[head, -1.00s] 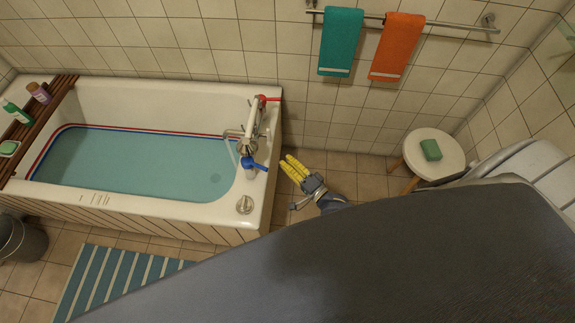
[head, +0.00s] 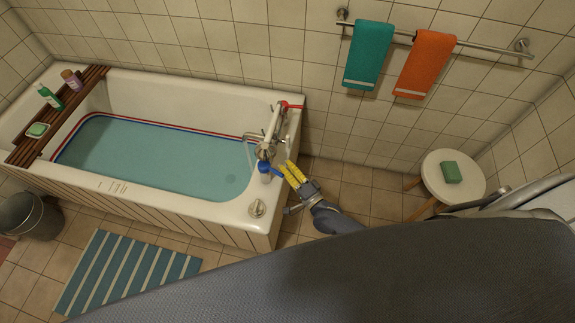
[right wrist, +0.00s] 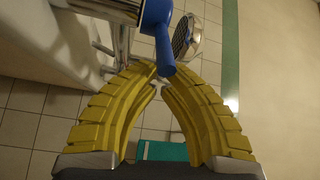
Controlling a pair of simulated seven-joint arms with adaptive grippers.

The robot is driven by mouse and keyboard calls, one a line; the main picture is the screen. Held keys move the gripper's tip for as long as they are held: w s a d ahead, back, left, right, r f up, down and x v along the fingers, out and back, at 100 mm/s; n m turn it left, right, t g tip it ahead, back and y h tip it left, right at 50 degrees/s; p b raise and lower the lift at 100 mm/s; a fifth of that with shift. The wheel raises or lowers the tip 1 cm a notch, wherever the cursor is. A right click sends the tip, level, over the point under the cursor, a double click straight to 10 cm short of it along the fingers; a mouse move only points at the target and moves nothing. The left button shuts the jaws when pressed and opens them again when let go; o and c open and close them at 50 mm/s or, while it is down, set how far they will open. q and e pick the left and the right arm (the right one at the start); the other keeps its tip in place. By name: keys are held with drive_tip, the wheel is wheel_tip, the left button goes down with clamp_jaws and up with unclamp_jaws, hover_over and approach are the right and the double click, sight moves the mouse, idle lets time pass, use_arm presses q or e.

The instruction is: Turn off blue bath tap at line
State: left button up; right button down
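The blue tap (head: 265,170) is on the tub's right end, below the chrome mixer (head: 272,130). A pale streak under the spout looks like running water (head: 251,156). The water (head: 160,155) lies close under the blue and red lines (head: 165,124) on the tub's far wall. My right gripper (head: 284,166) is just right of the blue tap. In the right wrist view, its yellow fingers (right wrist: 153,77) curve together at the tips with nothing between them. The blue lever's (right wrist: 158,38) end overlaps the tips; contact is unclear. My left gripper is not in view.
A red tap (head: 291,105) is at the mixer's far end, and a round knob (head: 257,208) is on the near rim. A stool (head: 435,178) with a green block (head: 451,172) stands right. A bath rack (head: 60,120) crosses the tub's left. Floor right of the tub is clear.

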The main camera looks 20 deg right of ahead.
drive_tip(key=shift+s+a+f, duration=0.1)
drive_tip(key=shift+s+a, duration=0.5)
drive_tip(key=shift+s, duration=0.05)
